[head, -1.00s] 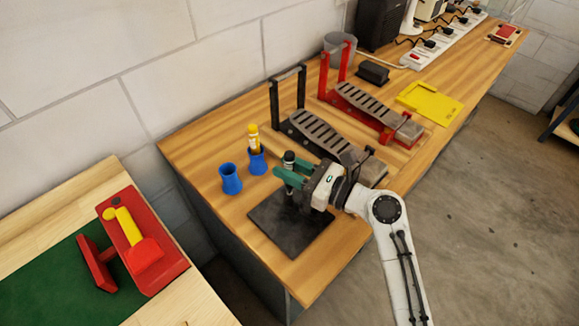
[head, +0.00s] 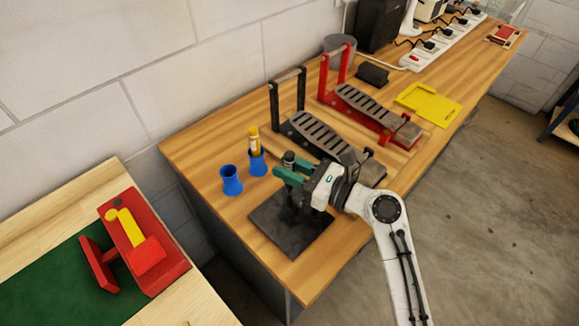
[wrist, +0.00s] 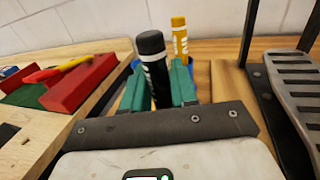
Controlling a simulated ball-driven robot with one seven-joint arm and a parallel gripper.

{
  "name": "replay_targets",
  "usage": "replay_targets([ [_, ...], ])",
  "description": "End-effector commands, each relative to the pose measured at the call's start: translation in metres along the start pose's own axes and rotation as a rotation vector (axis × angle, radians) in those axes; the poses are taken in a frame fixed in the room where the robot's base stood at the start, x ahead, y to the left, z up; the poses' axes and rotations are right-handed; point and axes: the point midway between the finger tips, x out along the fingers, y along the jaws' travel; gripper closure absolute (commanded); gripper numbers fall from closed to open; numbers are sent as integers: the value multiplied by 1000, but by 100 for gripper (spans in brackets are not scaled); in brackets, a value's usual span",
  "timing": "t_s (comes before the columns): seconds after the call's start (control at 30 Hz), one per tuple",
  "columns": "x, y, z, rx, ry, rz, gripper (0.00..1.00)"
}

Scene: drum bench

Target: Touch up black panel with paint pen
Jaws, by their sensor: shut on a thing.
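My gripper (head: 287,176) is shut on a black paint pen (head: 289,158), held upright over the black panel (head: 276,232). In the wrist view the black pen (wrist: 153,62) stands between the green fingers of my gripper (wrist: 163,85). The black panel lies flat near the front left corner of the bench. The pen's lower end appears close to the panel, but I cannot tell whether it touches. A yellow pen (head: 253,139) stands in a blue holder (head: 257,163). A second blue holder (head: 231,181) beside it is empty.
A black drum pedal (head: 322,135) and a red drum pedal (head: 365,108) stand behind my gripper. A yellow plate (head: 428,104) lies farther right. A separate table at left bears a red block with a yellow part (head: 131,226).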

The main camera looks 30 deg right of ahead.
Motion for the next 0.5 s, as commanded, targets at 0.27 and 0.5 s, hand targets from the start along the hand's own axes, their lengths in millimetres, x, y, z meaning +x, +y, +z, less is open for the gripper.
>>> replay_targets([
  [0.27,0,0,16,1,0,0,86],
  [0.5,0,0,27,0,0,0,86],
])
